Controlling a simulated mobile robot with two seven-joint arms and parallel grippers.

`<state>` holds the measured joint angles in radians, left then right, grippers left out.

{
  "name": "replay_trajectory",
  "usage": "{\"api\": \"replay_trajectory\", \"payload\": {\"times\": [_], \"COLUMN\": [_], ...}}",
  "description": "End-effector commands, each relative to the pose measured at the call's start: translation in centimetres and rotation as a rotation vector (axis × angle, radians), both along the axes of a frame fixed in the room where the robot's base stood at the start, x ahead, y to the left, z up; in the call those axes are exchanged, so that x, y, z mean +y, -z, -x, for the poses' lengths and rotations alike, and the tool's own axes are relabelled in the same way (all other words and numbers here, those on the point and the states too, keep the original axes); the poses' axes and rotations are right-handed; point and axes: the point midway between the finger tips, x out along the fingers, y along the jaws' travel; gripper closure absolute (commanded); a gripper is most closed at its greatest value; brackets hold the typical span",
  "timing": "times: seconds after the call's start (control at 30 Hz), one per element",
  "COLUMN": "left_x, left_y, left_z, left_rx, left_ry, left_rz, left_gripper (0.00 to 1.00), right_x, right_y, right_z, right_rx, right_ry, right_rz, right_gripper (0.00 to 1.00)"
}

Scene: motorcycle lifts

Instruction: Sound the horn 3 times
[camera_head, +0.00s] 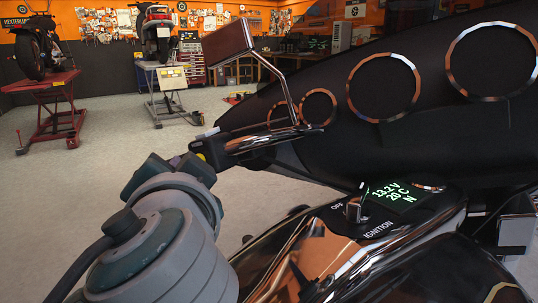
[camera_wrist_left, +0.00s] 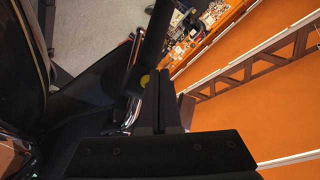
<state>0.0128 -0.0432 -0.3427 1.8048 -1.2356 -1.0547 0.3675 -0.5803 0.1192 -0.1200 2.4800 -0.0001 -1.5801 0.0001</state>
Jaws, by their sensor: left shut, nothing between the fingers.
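The motorcycle's left handlebar end carries a dark switch housing (camera_head: 222,150) with a small round yellow button (camera_head: 201,156), which looks like the horn button. The yellow button also shows in the left wrist view (camera_wrist_left: 145,80), just left of the finger tips. My left gripper (camera_head: 188,161) is at the handlebar, close beside the button. In the left wrist view its dark fingers (camera_wrist_left: 182,100) are together with nothing between them. I cannot tell whether they touch the button. My right gripper is in neither view.
A mirror (camera_head: 228,43) on a chrome stem rises above the handlebar. The dash holds an ignition knob (camera_head: 354,209) and a lit display (camera_head: 398,195). A red lift (camera_head: 55,110) and a pale lift (camera_head: 168,90) bear other motorcycles behind. Open floor lies left.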

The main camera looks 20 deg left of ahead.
Motion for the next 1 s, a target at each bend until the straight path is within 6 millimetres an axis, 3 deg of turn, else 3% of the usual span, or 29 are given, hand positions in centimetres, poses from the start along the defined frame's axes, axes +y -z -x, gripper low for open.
{"api": "replay_trajectory", "payload": {"times": [0.43, 1.0], "left_x": [0.7, 0.8], "left_y": [-0.7, -0.6], "left_z": [4.1, 4.4], "left_rx": [0.001, -0.001], "left_ry": [0.000, 0.001], "left_rz": [-0.001, 0.000], "left_gripper": [1.00, 1.00], "right_x": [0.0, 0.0], "right_y": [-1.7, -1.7], "right_z": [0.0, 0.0], "right_rx": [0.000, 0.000], "right_ry": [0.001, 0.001], "right_rz": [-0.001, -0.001], "right_gripper": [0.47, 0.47]}}
